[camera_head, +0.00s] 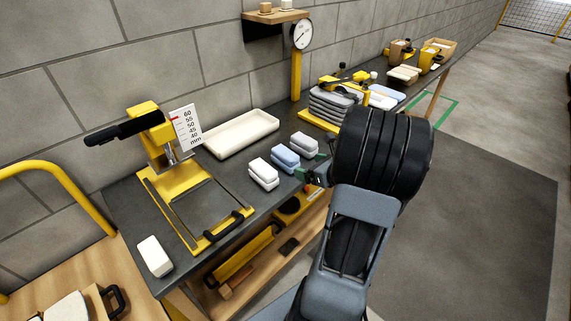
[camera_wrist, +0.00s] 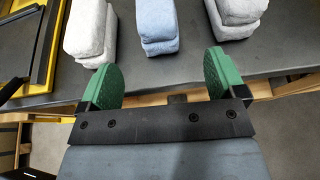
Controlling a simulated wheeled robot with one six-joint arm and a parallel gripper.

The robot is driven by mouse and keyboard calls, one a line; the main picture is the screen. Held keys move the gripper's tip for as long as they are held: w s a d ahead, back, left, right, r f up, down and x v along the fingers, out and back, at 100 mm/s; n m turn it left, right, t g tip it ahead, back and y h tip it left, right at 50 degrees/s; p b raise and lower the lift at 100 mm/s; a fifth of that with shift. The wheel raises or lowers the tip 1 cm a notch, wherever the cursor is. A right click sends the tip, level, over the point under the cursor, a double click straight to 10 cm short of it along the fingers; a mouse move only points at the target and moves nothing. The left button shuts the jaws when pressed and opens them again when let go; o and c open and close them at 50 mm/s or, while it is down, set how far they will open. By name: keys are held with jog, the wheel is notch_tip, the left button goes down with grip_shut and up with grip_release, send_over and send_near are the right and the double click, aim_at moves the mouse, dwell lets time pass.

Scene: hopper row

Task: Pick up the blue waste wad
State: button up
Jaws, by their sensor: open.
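The blue waste wad (camera_head: 286,158) is a pale blue, two-layer folded block on the dark bench top, between two white wads. In the wrist view the blue wad (camera_wrist: 157,25) lies at top centre, beyond the fingertips and between their lines. My gripper (camera_wrist: 162,75) has green finger pads and is open and empty. It is at the bench's front edge, short of the wad and not touching it. In the head view my gripper (camera_head: 312,160) is partly hidden behind my black wrist.
White wads flank it, one on the left (camera_head: 264,173) and one on the right (camera_head: 303,145). A cream tray (camera_head: 240,133) is behind. A yellow press (camera_head: 180,190) stands left, with another white block (camera_head: 154,257) near it. A wooden shelf (camera_head: 240,270) is below the bench.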

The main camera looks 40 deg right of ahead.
aim_at(296, 164)
jog(key=x, duration=0.9)
jog(key=shift+w+a+f+b, duration=0.1)
jog(key=shift+w+f+b, duration=0.1)
jog(key=shift+f+b, duration=0.15)
jog(key=shift+r, duration=0.1)
jog(key=c, duration=1)
